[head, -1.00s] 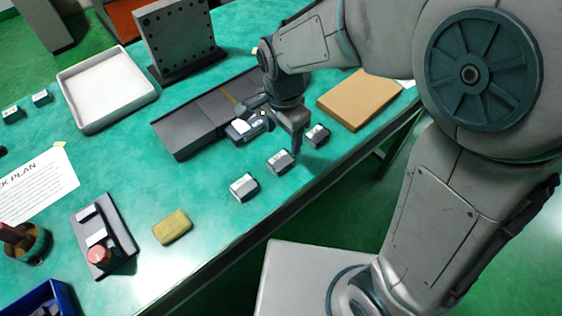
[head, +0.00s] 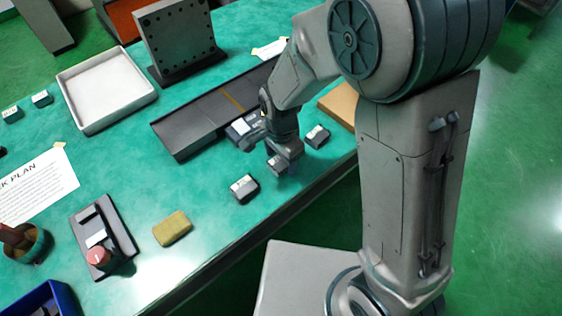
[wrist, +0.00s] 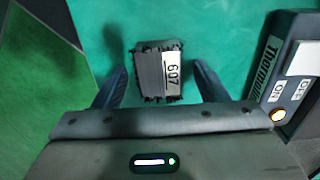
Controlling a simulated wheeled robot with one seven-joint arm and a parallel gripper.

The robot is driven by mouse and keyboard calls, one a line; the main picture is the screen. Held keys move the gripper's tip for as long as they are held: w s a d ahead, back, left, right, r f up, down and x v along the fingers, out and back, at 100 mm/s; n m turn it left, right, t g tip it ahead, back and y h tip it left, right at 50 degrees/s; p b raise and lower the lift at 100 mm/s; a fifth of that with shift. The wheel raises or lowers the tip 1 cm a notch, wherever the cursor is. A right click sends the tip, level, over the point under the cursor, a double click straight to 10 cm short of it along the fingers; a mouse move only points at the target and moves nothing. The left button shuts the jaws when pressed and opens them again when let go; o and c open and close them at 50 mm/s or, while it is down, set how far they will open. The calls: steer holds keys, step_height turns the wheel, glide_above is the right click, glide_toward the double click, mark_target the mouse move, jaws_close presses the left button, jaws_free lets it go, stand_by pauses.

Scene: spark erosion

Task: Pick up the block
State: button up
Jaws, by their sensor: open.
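In the wrist view a dark grey block (wrist: 150,75) with a white label reading 607 lies on the green table top, between and just beyond the two fingers of my gripper (wrist: 158,85). The fingers are spread, one on each side, with a gap to the block. In the head view my gripper (head: 279,165) is low over the middle block of a row and mostly hides it. Two similar labelled blocks show there, one (head: 244,188) at the lower left and one (head: 317,136) at the upper right.
A dark device (wrist: 295,75) with an ON/OFF switch lies close on the right in the wrist view. A long dark rail (head: 200,125) lies behind the blocks. A white tray (head: 107,125), a yellow sponge (head: 172,228) and a cardboard-coloured board (head: 340,104) are around. The table's front edge is near.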

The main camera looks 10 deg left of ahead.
steer(key=c, duration=1.3)
jaws_close()
steer(key=shift+r, duration=0.15)
